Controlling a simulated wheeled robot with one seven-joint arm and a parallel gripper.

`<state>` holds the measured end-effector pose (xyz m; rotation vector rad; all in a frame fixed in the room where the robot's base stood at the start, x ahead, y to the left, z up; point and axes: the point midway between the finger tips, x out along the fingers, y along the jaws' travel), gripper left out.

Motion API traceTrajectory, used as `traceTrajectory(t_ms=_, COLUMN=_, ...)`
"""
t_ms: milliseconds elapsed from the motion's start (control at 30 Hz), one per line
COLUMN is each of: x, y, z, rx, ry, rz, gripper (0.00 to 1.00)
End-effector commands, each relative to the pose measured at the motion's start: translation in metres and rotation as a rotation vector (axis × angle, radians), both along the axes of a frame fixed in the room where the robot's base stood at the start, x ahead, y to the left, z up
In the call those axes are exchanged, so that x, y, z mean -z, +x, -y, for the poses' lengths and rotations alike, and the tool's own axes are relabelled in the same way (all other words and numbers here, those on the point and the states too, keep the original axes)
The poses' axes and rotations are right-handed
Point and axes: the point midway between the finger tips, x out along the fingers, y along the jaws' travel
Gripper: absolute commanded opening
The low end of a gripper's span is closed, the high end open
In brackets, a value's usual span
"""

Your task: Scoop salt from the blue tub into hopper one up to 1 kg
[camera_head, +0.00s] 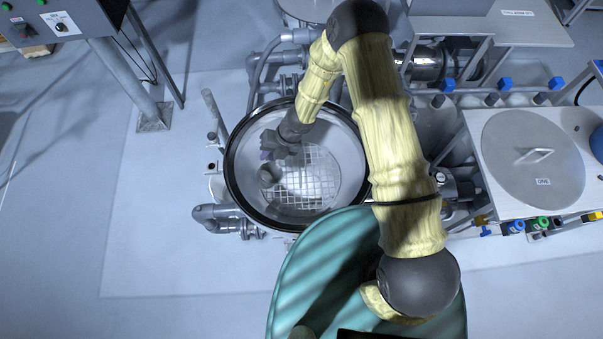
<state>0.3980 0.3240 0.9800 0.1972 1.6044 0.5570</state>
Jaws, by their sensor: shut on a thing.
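A round vessel with a black rim (233,180), which looks like a hopper, stands left of centre with a pale square grid inside. No number is readable on it. My gripper (274,152) reaches down inside the rim, over the left part of the grid. It is shut on what looks like a grey scoop (268,176), mostly hidden by the gripper and partly in shadow. I cannot tell whether the scoop holds salt. A dark blue rounded thing (598,143), possibly the blue tub, is cut off at the right edge.
A round lid with a handle (532,158) lies on a white-topped unit at right. A control box on a post (122,85) stands upper left. The floor at left is clear.

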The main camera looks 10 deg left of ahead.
Motion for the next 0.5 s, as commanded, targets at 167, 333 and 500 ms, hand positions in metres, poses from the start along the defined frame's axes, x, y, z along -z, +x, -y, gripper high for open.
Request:
traceTrajectory(t_ms=167, x=-0.002, y=-0.002, z=-0.009, rx=-0.001, ry=-0.074, rz=0.018, gripper=0.0)
traceTrajectory(t_ms=333, x=-0.001, y=-0.004, z=-0.013, rx=-0.003, ry=-0.12, rz=0.03, gripper=0.0)
traceTrajectory(t_ms=500, x=0.004, y=-0.004, z=-0.017, rx=0.001, ry=-0.158, rz=0.041, gripper=0.0)
